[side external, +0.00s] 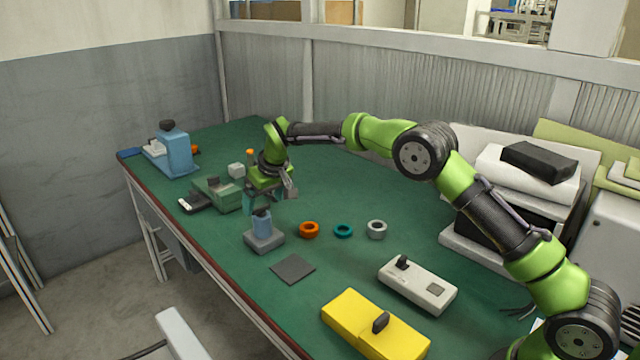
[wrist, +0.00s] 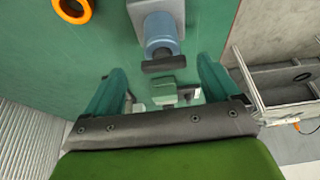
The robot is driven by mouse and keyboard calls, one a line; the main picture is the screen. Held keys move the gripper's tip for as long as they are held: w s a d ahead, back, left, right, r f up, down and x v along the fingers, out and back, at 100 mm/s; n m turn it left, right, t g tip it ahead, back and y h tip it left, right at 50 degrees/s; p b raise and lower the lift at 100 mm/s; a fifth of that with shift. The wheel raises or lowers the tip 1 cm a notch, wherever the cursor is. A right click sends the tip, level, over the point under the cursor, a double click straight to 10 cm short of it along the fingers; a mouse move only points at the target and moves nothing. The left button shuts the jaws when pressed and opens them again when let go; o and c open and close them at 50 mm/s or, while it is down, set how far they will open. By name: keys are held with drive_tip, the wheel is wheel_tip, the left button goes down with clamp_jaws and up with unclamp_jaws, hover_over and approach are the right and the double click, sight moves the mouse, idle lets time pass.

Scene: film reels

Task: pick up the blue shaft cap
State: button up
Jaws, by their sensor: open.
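The blue shaft cap (side external: 262,225) stands upright on a grey square base (side external: 264,242), with a small dark piece at its top. In the wrist view the blue cap (wrist: 161,35) is at upper centre, with a dark bar (wrist: 165,65) at its near end and the grey base behind. My gripper (side external: 264,200) is above the cap in the side view. In the wrist view its teal fingers (wrist: 163,75) are spread apart, one on each side of the dark bar. Nothing is held. Whether the fingers touch the cap cannot be told.
Orange (side external: 309,229), teal (side external: 343,230) and grey (side external: 377,227) rings lie to the right. A dark square pad (side external: 293,269) lies in front. A green-grey device (side external: 218,193) stands close on the left. A white box (side external: 418,284) and yellow box (side external: 375,325) are nearer the front.

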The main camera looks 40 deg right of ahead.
sight(260, 206)
drive_tip(key=x, duration=0.5)
drive_tip(key=shift+w+a, duration=0.2)
drive_tip(key=c, duration=1.2)
